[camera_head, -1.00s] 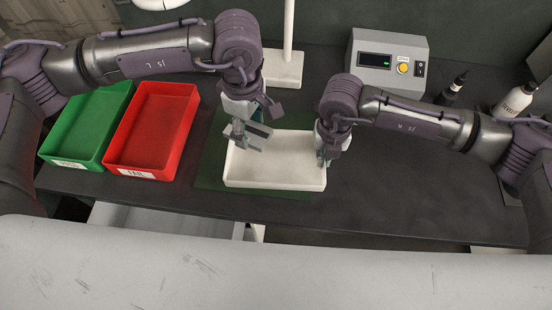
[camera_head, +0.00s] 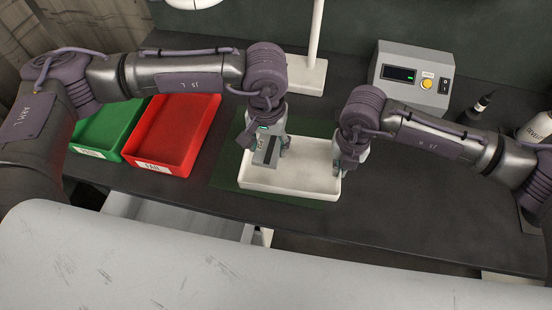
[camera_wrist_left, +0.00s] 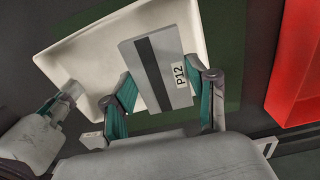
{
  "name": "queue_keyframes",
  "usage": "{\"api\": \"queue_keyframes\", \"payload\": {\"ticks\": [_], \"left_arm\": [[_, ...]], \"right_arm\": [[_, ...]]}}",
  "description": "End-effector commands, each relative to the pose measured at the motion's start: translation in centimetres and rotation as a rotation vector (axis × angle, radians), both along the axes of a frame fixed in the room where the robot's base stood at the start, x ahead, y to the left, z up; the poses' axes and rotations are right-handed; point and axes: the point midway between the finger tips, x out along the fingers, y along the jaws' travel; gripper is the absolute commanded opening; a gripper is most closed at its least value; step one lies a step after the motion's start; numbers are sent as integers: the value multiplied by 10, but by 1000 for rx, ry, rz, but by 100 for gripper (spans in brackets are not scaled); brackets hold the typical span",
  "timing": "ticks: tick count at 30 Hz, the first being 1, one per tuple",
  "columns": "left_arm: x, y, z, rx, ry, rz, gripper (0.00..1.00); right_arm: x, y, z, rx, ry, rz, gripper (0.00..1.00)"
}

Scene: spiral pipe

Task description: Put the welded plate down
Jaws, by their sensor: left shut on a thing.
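The welded plate (camera_head: 265,153) is a small grey plate with a dark stripe across it.
The tray stands on a green mat (camera_head: 225,178). A red "FAIL" bin (camera_head: 175,130) and a green bin (camera_head: 108,125) are to the left. A grey control box (camera_head: 412,78) and a white stand (camera_head: 305,75) are behind. The dark table right of the tray is clear.

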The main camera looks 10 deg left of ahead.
Motion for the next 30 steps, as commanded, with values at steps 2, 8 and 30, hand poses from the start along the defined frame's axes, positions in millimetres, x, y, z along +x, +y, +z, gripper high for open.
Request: {"api": "queue_keyframes", "payload": {"ticks": [2,8,30], "left_arm": [[0,-1,-11,-1,0,0,0],[1,-1,-26,-2,-3,2,0],[0,0,-65,-1,-2,2,69]], "right_arm": [[0,0,0,0,-1,0,0],[0,0,0,0,-1,0,0],[0,0,0,0,0,0,0]]}}
